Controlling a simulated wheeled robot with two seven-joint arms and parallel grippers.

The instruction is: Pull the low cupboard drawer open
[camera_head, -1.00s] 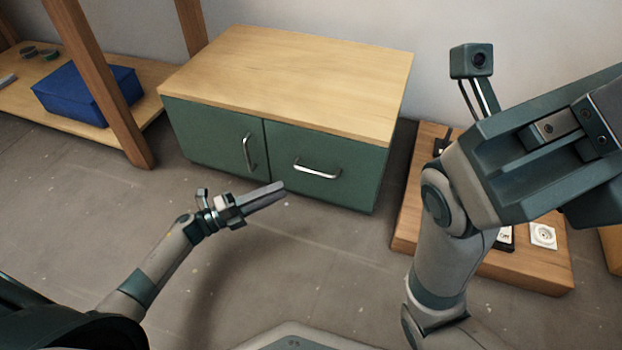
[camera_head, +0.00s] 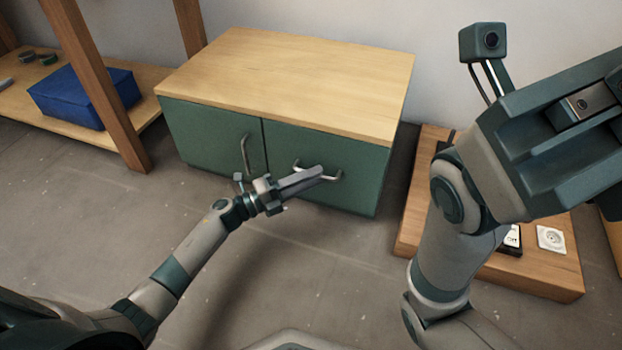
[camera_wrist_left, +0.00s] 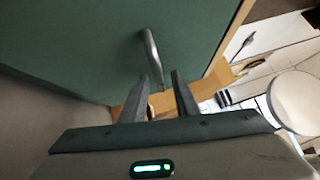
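The low cupboard (camera_head: 300,75) has a wooden top and two dark green fronts. The right front is the drawer (camera_head: 360,185), closed, with a horizontal silver bar handle (camera_head: 334,176). My left gripper (camera_head: 318,172) is at this handle in the head view and covers part of it. In the left wrist view the left gripper (camera_wrist_left: 160,78) is open, with a gap between its fingers. The handle (camera_wrist_left: 151,52) reaches toward that gap; contact cannot be made out. My right arm (camera_head: 440,230) stands large at the right; its fingertips cannot be made out.
The left front has a vertical handle (camera_head: 246,155). A wooden board (camera_head: 540,280) with a white socket (camera_head: 551,238) lies right of the cupboard. A shelf with a blue box (camera_head: 85,97) stands at the left. The floor (camera_head: 300,265) before the cupboard is clear.

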